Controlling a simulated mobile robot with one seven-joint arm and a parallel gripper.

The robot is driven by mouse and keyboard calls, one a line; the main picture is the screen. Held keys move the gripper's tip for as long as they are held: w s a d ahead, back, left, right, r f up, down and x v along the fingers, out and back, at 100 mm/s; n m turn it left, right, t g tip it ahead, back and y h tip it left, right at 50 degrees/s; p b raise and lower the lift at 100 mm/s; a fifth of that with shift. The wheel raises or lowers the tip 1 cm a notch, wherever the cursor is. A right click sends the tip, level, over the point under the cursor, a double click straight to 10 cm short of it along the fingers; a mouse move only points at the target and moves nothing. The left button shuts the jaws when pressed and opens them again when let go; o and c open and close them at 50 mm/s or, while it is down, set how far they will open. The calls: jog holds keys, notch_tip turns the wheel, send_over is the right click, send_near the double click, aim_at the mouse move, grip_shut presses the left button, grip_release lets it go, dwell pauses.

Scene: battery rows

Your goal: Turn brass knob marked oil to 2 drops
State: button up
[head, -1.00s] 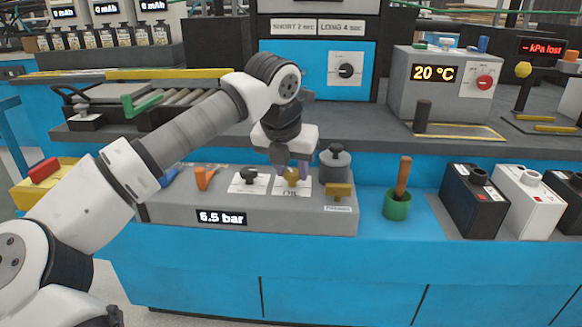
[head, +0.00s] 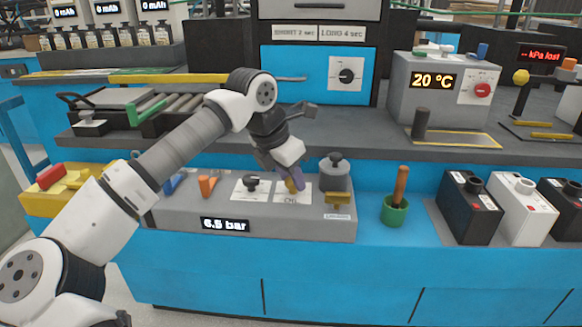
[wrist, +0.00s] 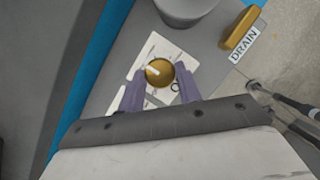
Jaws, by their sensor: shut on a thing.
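The brass knob (head: 291,187) sits on a white label plate (head: 283,197) on top of the grey panel box, in the right half of it. Its lettering is too blurred to read in full. In the wrist view the round knob (wrist: 160,73) carries a white pointer line running toward the picture's left. My gripper (head: 292,181) is over the knob and tilted, and its purple fingers are shut on the knob's sides. My gripper also shows in the wrist view (wrist: 161,84), where its fingers cover parts of the plate.
A black knob (head: 251,184) on its own plate is just left. A grey cylinder (head: 335,175) and a yellow drain block (head: 338,198) are close on the right. An orange lever (head: 207,186) stands further left. The display (head: 225,225) reads 6.5 bar. A green cup (head: 394,210) stands right of the box.

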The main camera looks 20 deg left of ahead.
jog(key=m+p, duration=0.1)
jog(key=m, duration=0.1)
jog(key=m+g+h+p, duration=0.1)
jog(key=m+p, duration=0.1)
jog(key=m, duration=0.1)
jog(key=shift+w+a+r+m+h, duration=0.1)
jog(key=shift+w+a+m+h, duration=0.1)
jog(key=shift+m+h, duration=0.1)
dwell(0.5)
jog(key=o, duration=1)
jog(key=shift+g, duration=0.3)
jog(key=shift+c, duration=0.2)
jog(key=p+v, duration=0.2)
jog(key=v, duration=1.1)
jog(key=shift+s+r, duration=0.2)
jog(key=shift+r, duration=0.1)
jog(key=shift+a, duration=0.1)
